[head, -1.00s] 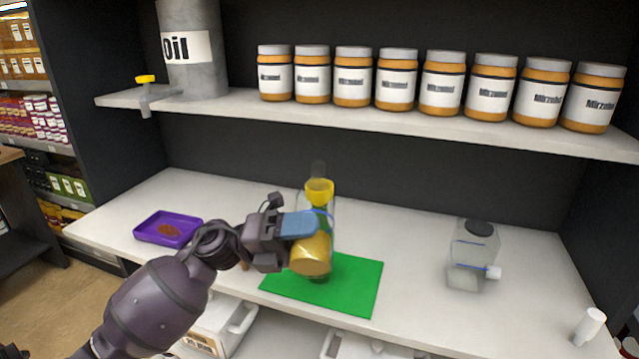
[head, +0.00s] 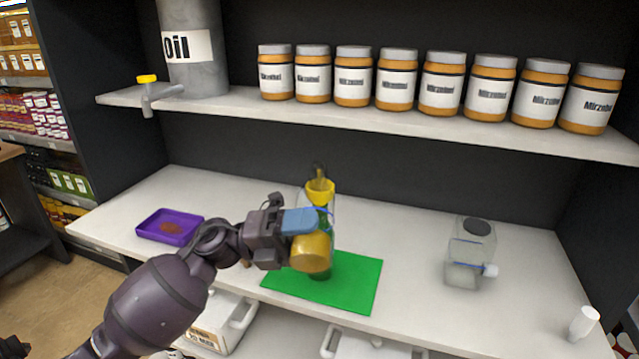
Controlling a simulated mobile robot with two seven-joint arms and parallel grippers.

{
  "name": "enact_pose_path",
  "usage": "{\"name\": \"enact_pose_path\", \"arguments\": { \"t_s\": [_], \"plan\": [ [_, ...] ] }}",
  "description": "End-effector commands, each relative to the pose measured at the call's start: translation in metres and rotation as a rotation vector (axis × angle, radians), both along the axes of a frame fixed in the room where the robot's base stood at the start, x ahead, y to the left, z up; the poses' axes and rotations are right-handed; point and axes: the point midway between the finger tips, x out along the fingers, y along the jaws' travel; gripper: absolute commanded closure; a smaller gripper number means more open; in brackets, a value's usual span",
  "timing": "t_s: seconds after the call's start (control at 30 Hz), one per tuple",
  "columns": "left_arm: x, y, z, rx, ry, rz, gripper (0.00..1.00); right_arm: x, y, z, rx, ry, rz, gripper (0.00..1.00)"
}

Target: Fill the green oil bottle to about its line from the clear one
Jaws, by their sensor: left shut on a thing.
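My left gripper (head: 302,222) is shut on a clear vessel with amber liquid (head: 311,252) in its near, lower end. The vessel seems tilted, with that end toward me. A yellow funnel-like piece (head: 320,192) shows just behind and above the gripper, with a small brownish, see-through neck (head: 319,173) above it. Green glass (head: 321,273), apparently the green oil bottle, shows below the vessel on the green mat (head: 355,282). Most of it is hidden by the gripper and vessel, so its line and fill level cannot be seen. My right gripper is not in view.
A purple tray (head: 150,236) lies left on the white table. A clear square container with a dark cap (head: 466,262) stands right, near a small white bottle (head: 583,322). Several jars (head: 397,80) and a grey oil drum (head: 190,75) stand on the shelf above.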

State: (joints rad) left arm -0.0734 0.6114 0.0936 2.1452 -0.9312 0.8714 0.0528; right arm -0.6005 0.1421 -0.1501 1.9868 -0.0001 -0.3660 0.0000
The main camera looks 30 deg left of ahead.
Motion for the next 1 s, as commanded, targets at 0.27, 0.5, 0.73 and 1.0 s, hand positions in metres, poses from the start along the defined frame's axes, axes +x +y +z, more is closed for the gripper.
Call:
{"name": "enact_pose_path", "arguments": {
  "t_s": [0.27,0.5,0.73,1.0],
  "plan": [
    [0.001,0.000,0.004,-0.009,0.015,-0.001,0.65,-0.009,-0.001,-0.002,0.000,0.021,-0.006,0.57],
    [0.001,0.001,0.006,-0.015,0.027,-0.001,0.65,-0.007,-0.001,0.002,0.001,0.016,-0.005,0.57],
    [0.002,0.001,0.007,-0.020,0.036,0.000,0.65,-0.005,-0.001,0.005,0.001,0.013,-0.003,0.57],
    [0.001,0.000,-0.003,-0.007,0.009,-0.001,0.65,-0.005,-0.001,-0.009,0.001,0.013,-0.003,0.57]
  ]
}}
